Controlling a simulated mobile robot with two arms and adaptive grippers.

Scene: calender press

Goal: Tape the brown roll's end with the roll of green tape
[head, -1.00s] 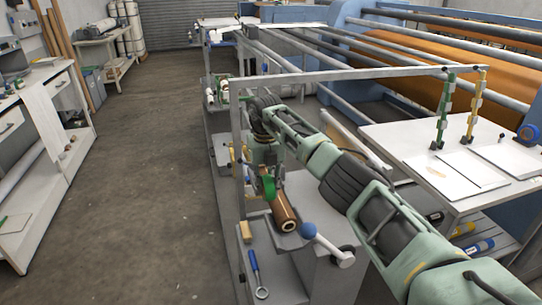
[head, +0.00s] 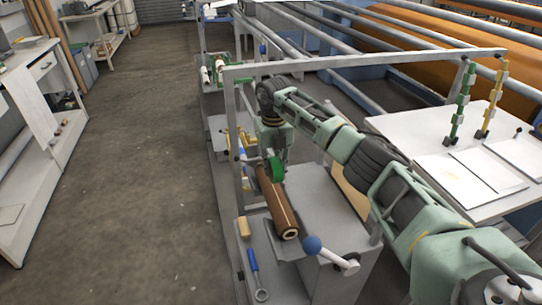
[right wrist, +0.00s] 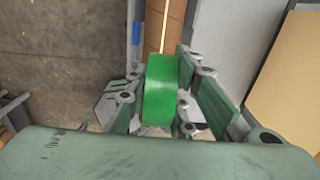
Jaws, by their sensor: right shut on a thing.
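The brown roll (head: 277,207) lies lengthwise on the grey machine stand, its near end facing me. It also shows at the top of the right wrist view (right wrist: 178,22), with a thin pale line running along it. My right gripper (head: 272,160) is shut on the roll of green tape (head: 277,169). The tape shows between the fingers in the right wrist view (right wrist: 158,92). The tape is at the brown roll's far part; I cannot tell if they touch. The roll's far end is hidden behind the gripper. My left gripper is out of view.
A grey frame bar (head: 370,62) spans behind my arm. A white table (head: 395,128) with papers stands right.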

